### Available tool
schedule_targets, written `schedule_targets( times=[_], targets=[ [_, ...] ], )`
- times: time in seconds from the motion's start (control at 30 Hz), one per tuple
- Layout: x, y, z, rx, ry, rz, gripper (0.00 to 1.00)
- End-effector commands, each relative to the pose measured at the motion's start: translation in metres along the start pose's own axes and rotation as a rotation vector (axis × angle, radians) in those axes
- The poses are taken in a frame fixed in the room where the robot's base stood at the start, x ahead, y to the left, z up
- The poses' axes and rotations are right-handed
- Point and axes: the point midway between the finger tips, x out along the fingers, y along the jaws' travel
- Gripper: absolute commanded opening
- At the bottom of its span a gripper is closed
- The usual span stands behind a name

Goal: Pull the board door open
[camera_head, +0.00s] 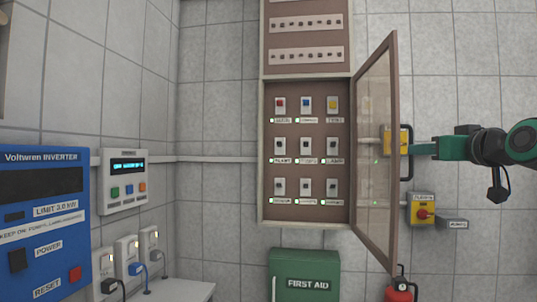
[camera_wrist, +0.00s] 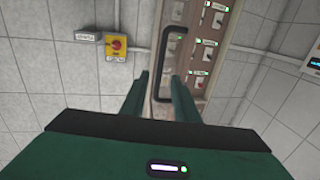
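The board door (camera_head: 391,75), a brown-framed clear panel, stands swung out from the right side of the switch cabinet (camera_head: 262,150). Its dark bar handle (camera_head: 410,165) is on the outer face near the free edge. The handle also shows upright in the wrist view (camera_wrist: 158,62). My gripper (camera_head: 416,149) is at the handle, coming from the right. In the wrist view my gripper (camera_wrist: 161,77) has its two green fingers apart, with the lower part of the handle bar between them and gaps visible on both sides. Contact with the handle cannot be made out.
Inside the cabinet are rows of labelled switches (camera_head: 306,144). A yellow box with a red knob (camera_head: 422,210) is on the wall right of the door. A green first aid box (camera_head: 304,272) and a red extinguisher (camera_head: 399,291) are below. A blue inverter (camera_head: 40,225) is at left.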

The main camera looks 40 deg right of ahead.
Motion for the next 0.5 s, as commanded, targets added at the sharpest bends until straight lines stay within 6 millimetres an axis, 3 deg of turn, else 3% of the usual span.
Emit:
schedule_targets(
  times=[0.2, 0.5],
  targets=[
    [-0.037, 0.0, 0.0, 0.001, 0.001, 0.002, 0.28],
    [-0.055, 0.0, 0.002, 0.001, -0.003, 0.001, 0.28]
  ],
)
